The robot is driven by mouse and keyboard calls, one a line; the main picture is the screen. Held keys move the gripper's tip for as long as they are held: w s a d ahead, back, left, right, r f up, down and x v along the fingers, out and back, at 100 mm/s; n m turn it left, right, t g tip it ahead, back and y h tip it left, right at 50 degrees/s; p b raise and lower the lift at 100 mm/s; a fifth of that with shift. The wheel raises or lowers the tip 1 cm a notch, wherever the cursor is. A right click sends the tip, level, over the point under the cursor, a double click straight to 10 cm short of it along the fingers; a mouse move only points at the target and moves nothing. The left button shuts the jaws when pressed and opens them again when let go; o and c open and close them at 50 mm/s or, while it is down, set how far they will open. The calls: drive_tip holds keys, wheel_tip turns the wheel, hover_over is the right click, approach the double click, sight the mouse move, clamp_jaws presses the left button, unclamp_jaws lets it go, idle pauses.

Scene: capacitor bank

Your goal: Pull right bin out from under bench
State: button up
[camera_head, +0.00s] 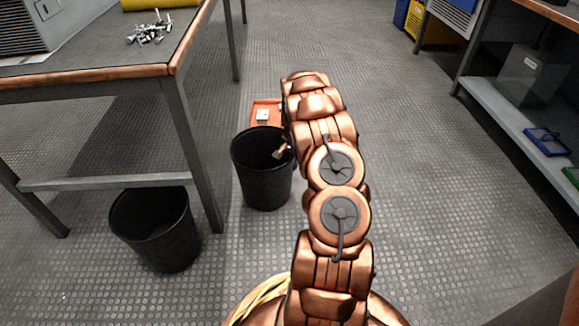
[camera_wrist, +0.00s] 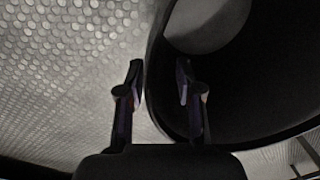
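The right bin (camera_head: 265,185), black, round and open-topped, stands upright on the floor just right of the bench's front right leg, clear of the tabletop. My gripper (camera_head: 283,151) is at its right rim, partly hidden by my arm in the head view. In the wrist view, the fingers (camera_wrist: 161,80) are spread, with the bin's rim (camera_wrist: 152,75) passing between them. One finger is over the floor side and the other over the dark inside. I see no firm contact on both sides. The bench (camera_head: 120,78) has a dark top with a copper-coloured edge.
Another black bin (camera_head: 160,240) stands at the bench's front, left of the leg. An orange tray (camera_head: 261,105) with a white item lies behind the right bin. A shelf unit (camera_head: 510,100) stands at right. The floor between is clear.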

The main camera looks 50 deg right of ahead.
wheel_tip(320, 180, up, 9)
drive_tip(key=shift+s, duration=0.35)
idle(0.5)
drive_tip(key=s+a+r+n+g+p, duration=0.1)
drive_tip(key=s+a+r+n+p, duration=0.15)
drive_tip(key=a+r+p, duration=0.9)
drive_tip(key=s+a+r+n+p, duration=0.2)
drive_tip(key=s+a+r+p, duration=0.4)
drive_tip(key=r, duration=1.1)
drive_tip(key=s+a+r+n+g+p, duration=0.1)
drive_tip(key=a+r+n+p, duration=0.2)
drive_tip(key=a+r+p, duration=0.65)
drive_tip(key=s+a+r+n+p, duration=0.4)
drive_tip(key=s+a+r+p, duration=0.4)
drive_tip(key=s+r, duration=0.3)
drive_tip(key=s+a+r+n+p, duration=0.4)
drive_tip(key=s+a+r+p, duration=0.5)
drive_tip(key=r, duration=0.7)
drive_tip(key=s+p, duration=0.1)
drive_tip(key=s, duration=0.2)
drive_tip(key=shift+r+g, duration=0.15)
drive_tip(key=shift+g, duration=0.25)
